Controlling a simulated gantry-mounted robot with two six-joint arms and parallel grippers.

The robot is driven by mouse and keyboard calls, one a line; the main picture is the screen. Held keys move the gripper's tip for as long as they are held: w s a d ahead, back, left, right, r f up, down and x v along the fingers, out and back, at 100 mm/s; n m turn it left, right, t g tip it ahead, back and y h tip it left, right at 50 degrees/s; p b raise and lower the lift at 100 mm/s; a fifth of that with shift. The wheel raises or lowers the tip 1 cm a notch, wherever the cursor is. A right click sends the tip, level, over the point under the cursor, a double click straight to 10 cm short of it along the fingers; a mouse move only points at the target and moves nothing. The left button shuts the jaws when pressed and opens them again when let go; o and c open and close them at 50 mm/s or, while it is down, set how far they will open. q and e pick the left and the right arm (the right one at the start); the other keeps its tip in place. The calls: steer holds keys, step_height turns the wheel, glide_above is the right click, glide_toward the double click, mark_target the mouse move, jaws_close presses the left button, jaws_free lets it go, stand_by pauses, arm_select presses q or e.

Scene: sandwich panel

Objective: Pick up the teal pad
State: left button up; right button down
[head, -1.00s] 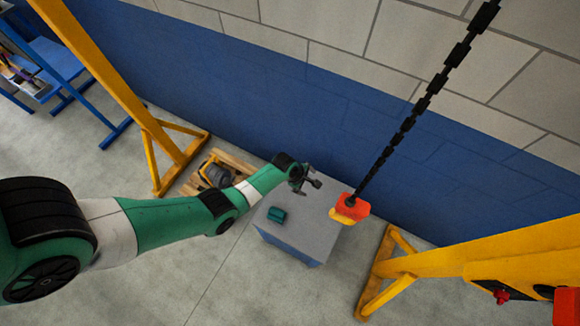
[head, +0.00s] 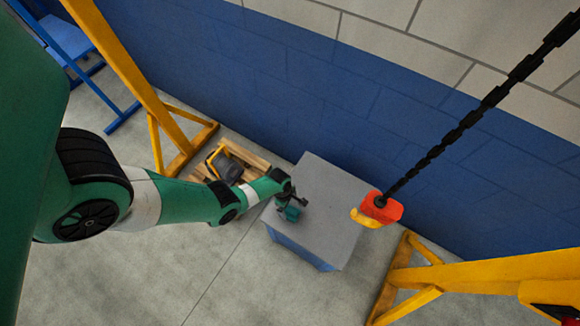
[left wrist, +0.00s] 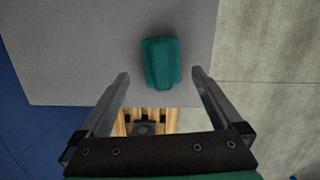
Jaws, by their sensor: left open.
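The teal pad (head: 292,213) lies on the grey top of a table (head: 335,210), near its left edge in the head view. In the left wrist view the teal pad (left wrist: 160,60) is a small rounded block, lined up with the gap between my fingers. My left gripper (head: 298,202) is open and empty, close over the pad and partly covering it in the head view. In the left wrist view its fingertips (left wrist: 160,73) stand on either side of the pad's line; no contact shows. My right gripper is not in view.
A red and yellow hoist hook (head: 378,209) hangs on a black chain (head: 440,135) right of the table. Yellow gantry legs (head: 182,150) stand on both sides. A wooden pallet (head: 245,155) with a machine lies left of the table. A blue wall is behind.

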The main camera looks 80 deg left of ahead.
mark_target(290, 210)
arm_select(q)
steer(key=f+b, duration=0.1)
steer(key=f, duration=0.1)
steer(key=f+b, duration=0.4)
steer(key=shift+w+d+f, duration=0.15)
steer(key=shift+d+f, duration=0.15)
steer(key=shift+d, duration=0.05)
steer(key=shift+r, duration=0.15)
steer(key=c, duration=1.3)
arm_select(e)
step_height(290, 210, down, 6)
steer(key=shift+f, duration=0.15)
arm_select(q)
steer(key=shift+r, duration=0.1)
